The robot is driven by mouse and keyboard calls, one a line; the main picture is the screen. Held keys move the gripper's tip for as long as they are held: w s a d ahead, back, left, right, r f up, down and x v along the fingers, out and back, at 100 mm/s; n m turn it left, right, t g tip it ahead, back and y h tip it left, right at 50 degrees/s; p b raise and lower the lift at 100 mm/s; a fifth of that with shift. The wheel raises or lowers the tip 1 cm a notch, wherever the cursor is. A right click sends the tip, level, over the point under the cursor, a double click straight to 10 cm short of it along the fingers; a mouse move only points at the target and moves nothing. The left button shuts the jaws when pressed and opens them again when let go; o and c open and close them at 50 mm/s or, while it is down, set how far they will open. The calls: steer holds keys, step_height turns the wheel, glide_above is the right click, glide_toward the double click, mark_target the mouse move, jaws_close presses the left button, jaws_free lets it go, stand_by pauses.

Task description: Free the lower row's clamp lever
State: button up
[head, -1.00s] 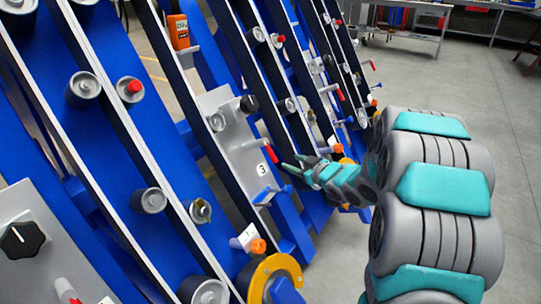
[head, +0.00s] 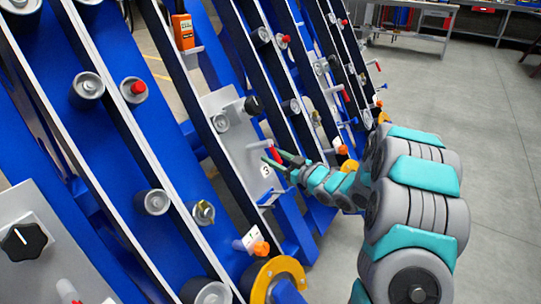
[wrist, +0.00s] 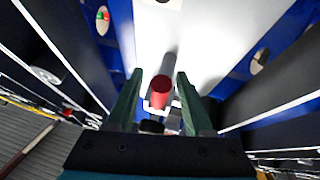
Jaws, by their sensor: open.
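A clamp lever with a red grip (head: 270,146) stands on the grey panel (head: 232,143) that bears a "3" label. My gripper (head: 275,157) is at this lever in the head view, its green fingers apart and partly in front of the grip. In the wrist view, the red grip (wrist: 160,90) lies between the two open fingers (wrist: 160,76), with a visible gap on each side. The fingers are not closed on it. The lever's base is partly hidden behind the grip.
A black knob (head: 252,105) and a grey round fitting (head: 221,122) sit on the same panel. A blue lever (head: 268,198) is below. Blue sloping beams with rollers surround the panel. More red levers (head: 345,93) stand farther right. The floor at right is clear.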

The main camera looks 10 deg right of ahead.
steer(key=shift+x, duration=0.85)
steer(key=shift+f, duration=0.1)
jaws_close()
stand_by(0.8)
